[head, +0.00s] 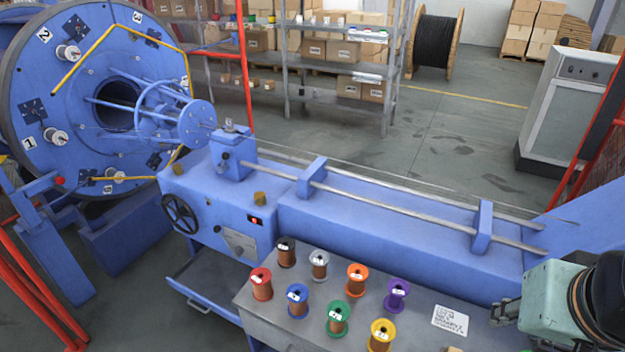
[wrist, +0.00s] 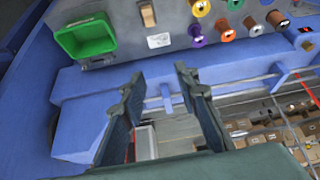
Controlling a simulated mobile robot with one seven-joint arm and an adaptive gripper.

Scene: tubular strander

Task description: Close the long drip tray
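A blue tray (head: 203,302), which looks like the long drip tray, sticks out from under the machine bed at the lower left of the head view. Its inside is dark, and its right part is hidden behind the grey bench. I cannot make it out in the wrist view. My gripper (wrist: 158,78) is open and empty in the wrist view, its two fingers well apart. In the head view only part of it shows at the lower right edge, beyond the bench and far from the tray.
The grey bench (head: 258,318) carries several coloured wire spools (head: 337,318) and a printed label (head: 450,320). A green bin (wrist: 88,38) shows in the wrist view. The blue machine bed (head: 390,235) runs behind the bench. A handwheel (head: 180,213) is above the tray; red rails (head: 40,290) stand left.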

